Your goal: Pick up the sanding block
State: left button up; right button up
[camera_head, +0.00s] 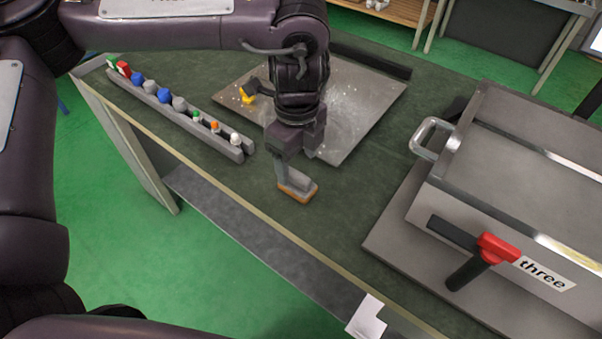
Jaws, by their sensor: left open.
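The sanding block (297,191) is a small block with a grey upper part and an orange-brown lower edge. It lies on the dark green table top (335,215) near its front edge, in the middle of the head view. My left gripper (296,160) points down right over the block. Its fingers are at the block and partly hide its far side. The gripper is open, and I cannot tell whether a finger touches the block. My right gripper is not in view.
A grey rack (235,152) with several coloured caps runs along the left. A metal plate (365,95) with a yellow piece (246,96) lies behind the gripper. A large metal box (520,200) with a handle and red lever (497,248) fills the right. Table between is clear.

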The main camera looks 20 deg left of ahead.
aim_at(297, 174)
pick_arm(q)
jog(key=f, duration=0.1)
jog(key=f+p, duration=0.1)
jog(key=f, duration=0.1)
jog(key=shift+s+f, duration=0.1)
jog(key=shift+s, duration=0.2)
jog(key=shift+w+f, duration=0.25)
jog(key=shift+f, duration=0.9)
jog(key=shift+s+f, duration=0.1)
jog(key=shift+f, duration=0.05)
jog(key=c, duration=1.1)
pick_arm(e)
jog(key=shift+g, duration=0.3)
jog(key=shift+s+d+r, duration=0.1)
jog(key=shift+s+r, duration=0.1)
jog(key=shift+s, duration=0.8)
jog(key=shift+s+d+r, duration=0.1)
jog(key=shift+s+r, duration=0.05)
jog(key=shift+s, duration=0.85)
